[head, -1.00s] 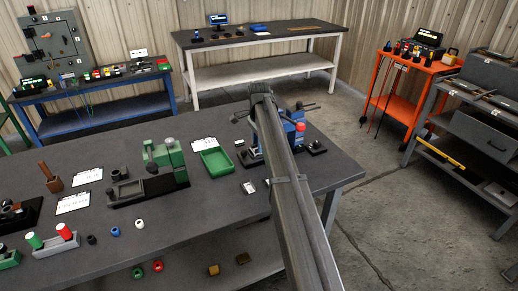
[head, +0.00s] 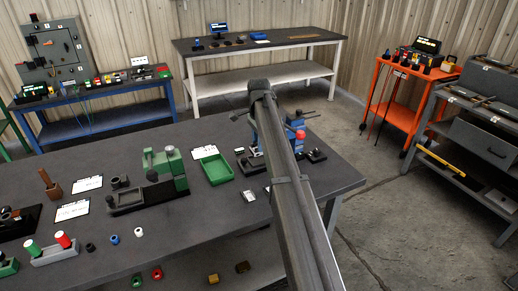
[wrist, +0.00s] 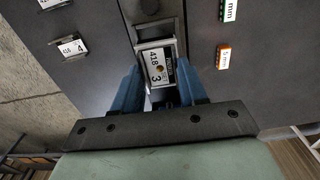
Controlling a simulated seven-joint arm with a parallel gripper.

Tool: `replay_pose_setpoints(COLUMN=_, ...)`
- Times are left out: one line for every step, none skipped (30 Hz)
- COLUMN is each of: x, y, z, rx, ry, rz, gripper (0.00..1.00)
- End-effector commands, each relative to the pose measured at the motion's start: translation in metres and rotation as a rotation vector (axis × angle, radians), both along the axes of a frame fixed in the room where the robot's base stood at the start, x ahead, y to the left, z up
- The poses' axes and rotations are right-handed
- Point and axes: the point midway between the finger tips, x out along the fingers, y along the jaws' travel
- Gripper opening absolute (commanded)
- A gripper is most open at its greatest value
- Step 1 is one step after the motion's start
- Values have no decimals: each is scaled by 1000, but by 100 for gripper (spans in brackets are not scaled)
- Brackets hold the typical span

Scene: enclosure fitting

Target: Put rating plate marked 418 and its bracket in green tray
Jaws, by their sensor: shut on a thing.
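The plate marked 418 (wrist: 158,66), white with black print and a 3 below the number, sits between my gripper's blue fingers (wrist: 160,82) in the wrist view. My gripper is shut on it. A grey metal frame-like part (wrist: 157,30) lies directly beyond the plate; I cannot tell whether they touch or whether it is the bracket. The green tray (head: 230,175) stands empty on the workbench, left of my arm in the head view. My gripper is hidden behind my arm there.
A second plate (wrist: 72,47) with a 4 lies left in the wrist view. An orange block (wrist: 223,57) and a green block (wrist: 228,10) lie right. A green-and-grey fixture (head: 160,175) stands left of the tray. A white card (head: 205,152) lies behind the tray.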

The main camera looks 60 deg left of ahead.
Motion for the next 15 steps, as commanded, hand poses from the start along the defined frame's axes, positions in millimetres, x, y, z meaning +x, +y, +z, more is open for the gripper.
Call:
replay_pose_setpoints(x=0, y=1, z=11, rx=2, ry=-1, rz=0, gripper=4)
replay_pose_setpoints(x=0, y=1, z=17, rx=2, ry=-1, rz=0, gripper=4)
replay_pose_setpoints(x=0, y=1, z=24, rx=2, ry=0, rz=0, gripper=4)
replay_pose_setpoints(x=0, y=1, z=29, rx=1, ry=0, rz=0, gripper=4)
replay_pose_setpoints(x=0, y=1, z=34, rx=2, ry=0, rz=0, gripper=4)
replay_pose_setpoints(x=0, y=1, z=41, rx=2, ry=-1, rz=1, gripper=4)
replay_pose_setpoints(x=-1, y=2, z=45, rx=2, ry=-1, rz=2, gripper=4)
replay_pose_setpoints(x=-3, y=2, z=49, rx=1, ry=0, rz=4, gripper=4)
replay_pose_setpoints(x=-6, y=3, z=54, rx=1, ry=0, rz=7, gripper=4)
replay_pose_setpoints(x=-9, y=3, z=56, rx=0, ry=0, rz=10, gripper=4)
replay_pose_setpoints(x=-13, y=4, z=57, rx=-1, ry=0, rz=14, gripper=4)
replay_pose_setpoints(x=-19, y=6, z=58, rx=-1, ry=0, rz=20, gripper=4)
replay_pose_setpoints(x=-24, y=7, z=58, rx=-2, ry=1, rz=26, gripper=4)
replay_pose_setpoints(x=-31, y=8, z=58, rx=-3, ry=1, rz=33, gripper=4)
replay_pose_setpoints(x=-41, y=11, z=56, rx=-5, ry=1, rz=43, gripper=4)
